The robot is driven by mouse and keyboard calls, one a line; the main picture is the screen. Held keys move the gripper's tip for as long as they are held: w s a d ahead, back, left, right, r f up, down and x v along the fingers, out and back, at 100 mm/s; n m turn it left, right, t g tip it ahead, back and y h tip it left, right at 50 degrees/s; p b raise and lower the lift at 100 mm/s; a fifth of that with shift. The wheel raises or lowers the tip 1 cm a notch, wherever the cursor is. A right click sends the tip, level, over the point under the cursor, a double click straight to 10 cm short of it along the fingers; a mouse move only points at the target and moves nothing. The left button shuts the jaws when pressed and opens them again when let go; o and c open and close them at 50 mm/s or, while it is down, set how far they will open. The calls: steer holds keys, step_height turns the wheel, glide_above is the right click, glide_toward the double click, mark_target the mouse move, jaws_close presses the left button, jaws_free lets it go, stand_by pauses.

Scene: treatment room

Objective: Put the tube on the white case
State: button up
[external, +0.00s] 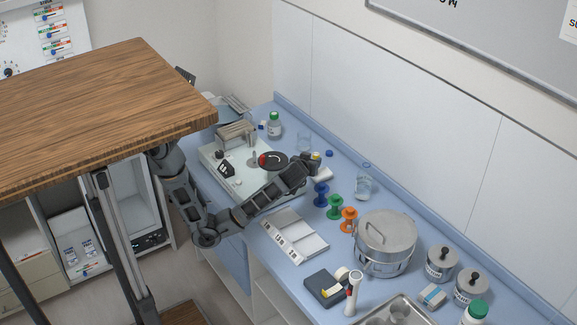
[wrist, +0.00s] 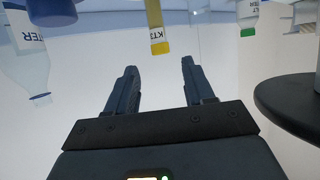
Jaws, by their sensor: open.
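In the wrist view a slim tube (wrist: 156,28) with a yellow cap and a printed label is ahead of my gripper (wrist: 158,75). The tube is apart from the fingers, roughly in line with the gap between them; its far end is cut off by the frame edge. My gripper is open and empty. In the external view my gripper (external: 316,158) is low over the counter beside the dark disc, and the tube cannot be made out clearly there. A flat white case (external: 297,232) with labels along its front lies on the counter, nearer the camera than my gripper.
A dark disc (external: 273,161) on the white apparatus (external: 232,172) is close to my gripper. A green-capped bottle (external: 274,125), a glass beaker (external: 363,187), blue (external: 321,195), green (external: 335,207) and orange spools (external: 349,219) stand around. A steel pot (external: 385,243) is at right.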

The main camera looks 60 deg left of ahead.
steer(key=v, duration=0.5)
steer(key=shift+s+b, duration=0.1)
steer(key=shift+b, duration=0.2)
steer(key=s+d+f+m+t+h+p, duration=0.1)
steer(key=s+f+m+h, duration=0.1)
steer(key=h, duration=0.1)
steer(key=s+d+f+m+t+h+p, duration=0.1)
steer(key=s+d+f+m+t+h, duration=0.1)
steer(key=s+m+h, duration=0.1)
steer(key=s+d+f+m+t+h+p, duration=0.1)
steer(key=s+d+f+m+t+h, duration=0.1)
steer(key=s+m+h, duration=0.1)
steer(key=shift+s+d+f+h, duration=0.2)
steer(key=shift+f+h, duration=0.15)
steer(key=shift+h, duration=0.45)
steer(key=s+d+m+g+h+p, duration=0.1)
steer(key=s+d+m+h+p, duration=0.15)
steer(key=s+h, duration=0.75)
steer(key=s+a+f+n+y+b, duration=0.3)
steer(key=s+a+y+b, duration=0.2)
steer(key=s+a+y, duration=0.7)
steer(key=s+a, duration=0.4)
steer(key=shift+s+a+y, duration=0.3)
steer(key=shift+s+a, duration=0.05)
steer(key=shift+a, duration=0.05)
